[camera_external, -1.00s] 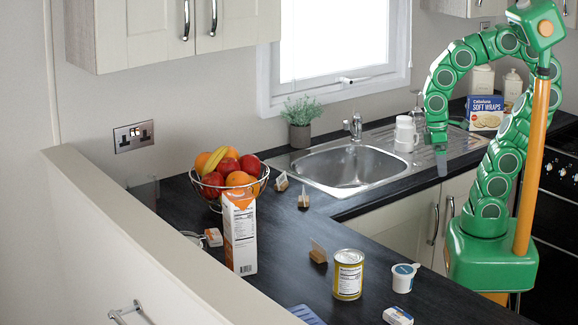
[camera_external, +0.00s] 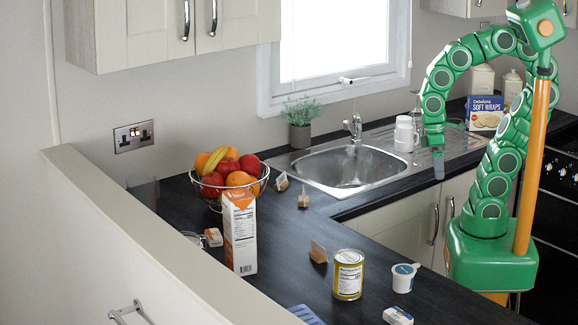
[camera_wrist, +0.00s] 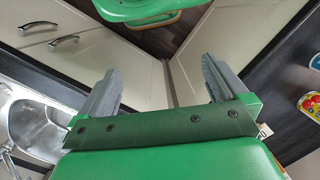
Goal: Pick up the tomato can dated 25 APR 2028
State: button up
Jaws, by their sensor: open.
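A yellow can with a white label (camera_external: 348,274) stands upright on the dark counter in the external view. Its print is too small to read, so I cannot tell its date or contents. My gripper (camera_external: 438,165) hangs pointing down near the counter's inner edge, right of the sink, well apart from the can. In the wrist view my gripper (camera_wrist: 165,88) has its two grey fingers wide apart with nothing between them. Cupboard fronts and floor show beyond them.
Small wooden card holders (camera_external: 318,252), a carton (camera_external: 240,232) and a fruit bowl (camera_external: 228,183) stand left. The sink (camera_external: 348,168) is behind.

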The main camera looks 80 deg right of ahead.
jog(key=w+a+m+y, duration=0.1)
jog(key=w+a+y, duration=0.2)
jog(key=a, duration=0.5)
jog(key=w+a+m+y, duration=0.1)
jog(key=w+a+y, duration=0.15)
jog(key=a, duration=0.45)
jog(key=m+y, duration=0.7)
jog(key=m, duration=0.2)
send_over(351, 250)
jog(key=s+d, duration=0.6)
jog(key=d, duration=0.2)
jog(key=w+a+f+m+t, duration=0.1)
jog(key=f+m, duration=0.1)
jog(key=w+a+f+m+t, duration=0.1)
jog(key=w+f+m, duration=0.1)
jog(key=m, duration=0.1)
jog(key=w+a+f+m, duration=0.1)
jog(key=w+f+m, duration=0.1)
jog(key=shift+w+a+f+m+t+y, duration=0.15)
jog(key=shift+w+a+m+t+y, duration=0.1)
jog(key=shift+a+m+t, duration=0.15)
jog(key=shift+x, duration=1.25)
jog(key=shift+w+a+f, duration=0.1)
jog(key=shift+w+a, duration=0.05)
jog(key=shift+a, duration=0.6)
jog(key=shift+w+a+f, duration=0.1)
jog(key=shift+a, duration=0.65)
jog(key=shift+x, duration=1.1)
